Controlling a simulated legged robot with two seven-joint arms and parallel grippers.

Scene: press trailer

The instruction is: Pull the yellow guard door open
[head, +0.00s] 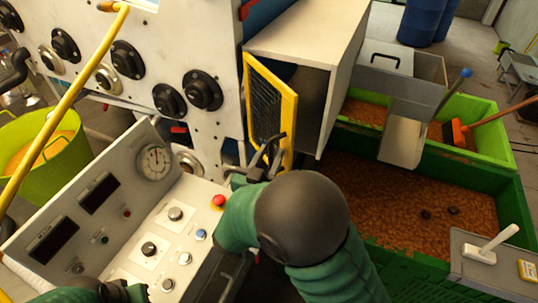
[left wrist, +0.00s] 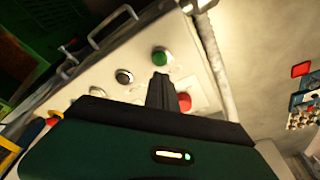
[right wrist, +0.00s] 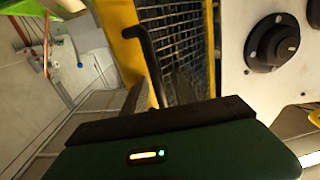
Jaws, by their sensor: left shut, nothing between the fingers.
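The yellow guard door (head: 271,110), a yellow frame with dark mesh, stands ajar on the front of a pale box; a dark gap shows along its right side. It also shows in the right wrist view (right wrist: 175,40), with a bent black handle (right wrist: 144,45) on its frame. My right gripper (head: 268,150) is at the door's lower part. In the right wrist view its fingers (right wrist: 158,92) stand apart, with the handle's lower end between them; contact is unclear. My left gripper (left wrist: 161,88) is shut and empty over the control panel, near a green button and a red one.
The control panel (head: 150,230) with gauge and buttons lies front left. A yellow rail (head: 75,90) crosses the left side. Green bins (head: 505,195) of brown granules stand right of the box (head: 300,35). A grey lever box (head: 490,268) is at the lower right.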

